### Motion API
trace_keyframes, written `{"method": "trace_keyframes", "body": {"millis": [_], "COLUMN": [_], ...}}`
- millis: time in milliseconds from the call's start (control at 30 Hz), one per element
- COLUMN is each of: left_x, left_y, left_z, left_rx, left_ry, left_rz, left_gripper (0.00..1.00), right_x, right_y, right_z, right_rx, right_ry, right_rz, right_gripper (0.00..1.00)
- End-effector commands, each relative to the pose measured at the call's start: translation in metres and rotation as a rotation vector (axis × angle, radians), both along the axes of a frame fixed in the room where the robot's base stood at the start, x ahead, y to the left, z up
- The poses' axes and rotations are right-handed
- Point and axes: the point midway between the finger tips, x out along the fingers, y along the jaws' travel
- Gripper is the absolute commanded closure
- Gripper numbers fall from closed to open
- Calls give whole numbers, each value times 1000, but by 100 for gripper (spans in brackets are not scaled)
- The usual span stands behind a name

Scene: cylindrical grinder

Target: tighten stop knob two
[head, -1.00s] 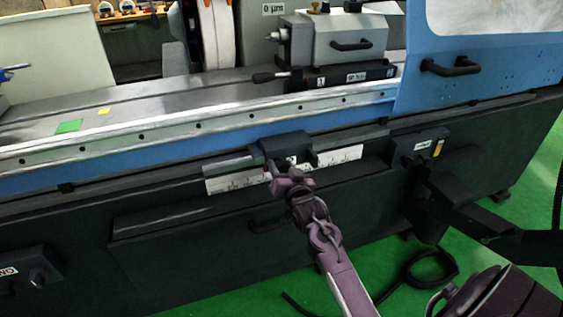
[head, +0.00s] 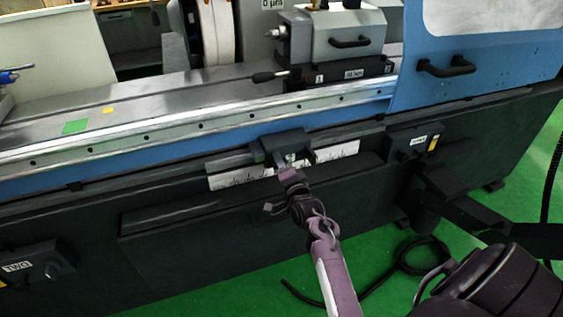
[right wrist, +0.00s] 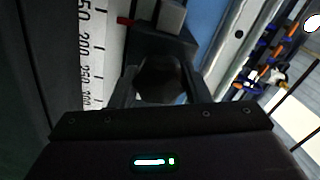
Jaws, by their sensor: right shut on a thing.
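A dark stop block (head: 268,147) sits on the rail along the front of the grinder, above a white ruler scale (head: 228,179). In the right wrist view the block (right wrist: 150,45) fills the upper middle, with a red pointer at its side. A dark round knob (right wrist: 160,82) projects from the block towards the camera. My right gripper (head: 284,164) is at the front of the block. In the right wrist view its two fingers (right wrist: 158,76) stand on either side of the knob, shut on it. In the head view the gripper hides the knob. My left gripper is out of view.
The grinder's table edge (head: 200,125) runs just above the block. A blue guard with a black handle (head: 447,68) is at right. A small control box (head: 415,143) stands right of the scale. Green floor with a black cable (head: 385,278) lies below.

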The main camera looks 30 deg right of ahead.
Motion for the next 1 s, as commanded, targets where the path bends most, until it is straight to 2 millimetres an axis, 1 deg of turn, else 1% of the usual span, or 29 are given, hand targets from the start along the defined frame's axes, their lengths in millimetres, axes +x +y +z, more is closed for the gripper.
{"method": "trace_keyframes", "body": {"millis": [33,200,367,867,900,1000], "left_x": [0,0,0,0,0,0], "left_y": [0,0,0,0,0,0], "left_z": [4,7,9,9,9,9], "left_rx": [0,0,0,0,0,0], "left_ry": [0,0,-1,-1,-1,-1], "left_rz": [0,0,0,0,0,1], "left_gripper": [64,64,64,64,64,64], "right_x": [0,0,0,0,0,0], "right_y": [0,0,0,-1,-1,-1], "right_z": [2,1,0,-1,-1,-1], "right_rx": [29,106,147,167,166,166], "right_ry": [-6,-27,-36,-40,-40,-40], "right_rz": [-1,-2,-1,-1,-1,-1], "right_gripper": [80,80,80,80,56,43]}}
